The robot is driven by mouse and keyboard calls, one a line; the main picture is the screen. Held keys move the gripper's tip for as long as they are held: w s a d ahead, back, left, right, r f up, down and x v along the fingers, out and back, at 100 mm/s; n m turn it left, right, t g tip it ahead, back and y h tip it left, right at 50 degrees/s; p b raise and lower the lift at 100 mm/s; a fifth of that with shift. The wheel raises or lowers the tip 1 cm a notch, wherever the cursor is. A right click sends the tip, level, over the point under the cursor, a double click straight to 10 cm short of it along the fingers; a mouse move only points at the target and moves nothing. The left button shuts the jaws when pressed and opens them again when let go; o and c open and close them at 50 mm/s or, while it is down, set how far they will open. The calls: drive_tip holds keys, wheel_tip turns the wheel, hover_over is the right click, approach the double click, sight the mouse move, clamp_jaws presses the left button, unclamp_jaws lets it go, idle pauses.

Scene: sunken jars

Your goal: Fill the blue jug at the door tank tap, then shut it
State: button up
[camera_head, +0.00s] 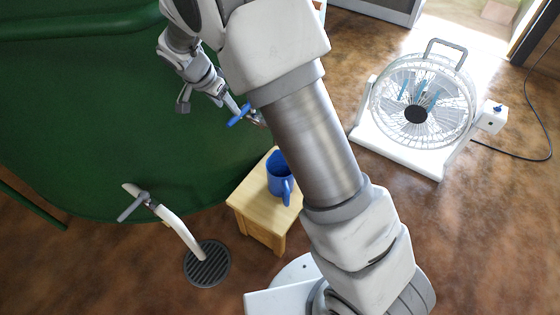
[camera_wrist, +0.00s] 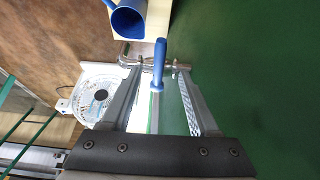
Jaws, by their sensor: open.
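The blue jug (camera_head: 280,178) stands upright on a small wooden stool (camera_head: 243,199), below the tap on the green tank (camera_head: 90,120). In the wrist view the jug (camera_wrist: 127,20) shows at the top, its inside dark. The metal tap (camera_wrist: 135,60) has a blue lever (camera_wrist: 159,62), also visible in the head view (camera_head: 240,115). My gripper (camera_wrist: 159,75) is open, with the lever between its fingers in the picture; I cannot tell whether they touch it. In the head view my gripper (camera_head: 231,106) is beside the lever. I see no clear water stream.
A caged fan (camera_head: 418,105) on a white base stands at right, its cable on the floor. A grey-handled white spout (camera_head: 175,222) stands at lower left by a round drain grate (camera_head: 207,264). Brown floor is clear between stool and fan, partly behind my arm.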

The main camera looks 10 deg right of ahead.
drive_tip(key=b+x, duration=0.2)
drive_tip(key=x, duration=0.5)
drive_tip(key=shift+s, duration=0.1)
clamp_jaws()
